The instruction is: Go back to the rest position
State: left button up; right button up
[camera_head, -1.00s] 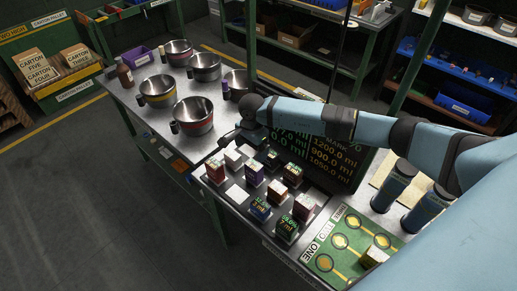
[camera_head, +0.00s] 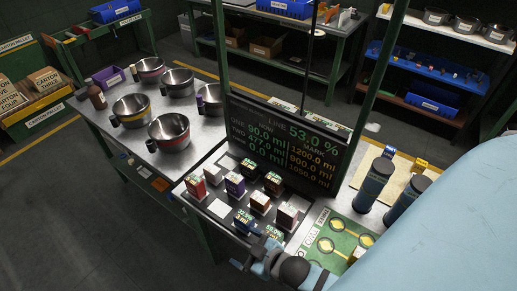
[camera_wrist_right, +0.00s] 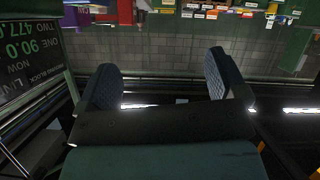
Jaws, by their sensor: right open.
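My right gripper (camera_head: 241,264) is at the bottom of the head view, low by the front edge of the table and mostly hidden by my own wrist. In the right wrist view its two fingers (camera_wrist_right: 160,78) stand wide apart with nothing between them. My right arm is folded in close at the lower right. My left gripper is in neither view.
Small labelled blocks (camera_head: 235,185) stand on the table near the gripper, before a dark display (camera_head: 290,145). Metal bowls (camera_head: 169,132) stand at the left. Dark cylinders (camera_head: 374,185) and a green board (camera_head: 338,236) are at the right. The floor at lower left is clear.

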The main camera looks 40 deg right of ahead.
jog(key=s+m, duration=0.1)
jog(key=s+f+m+g, duration=0.1)
jog(key=s+d+f, duration=0.1)
jog(key=shift+s+m+g, duration=0.3)
jog(key=shift+m, duration=0.1)
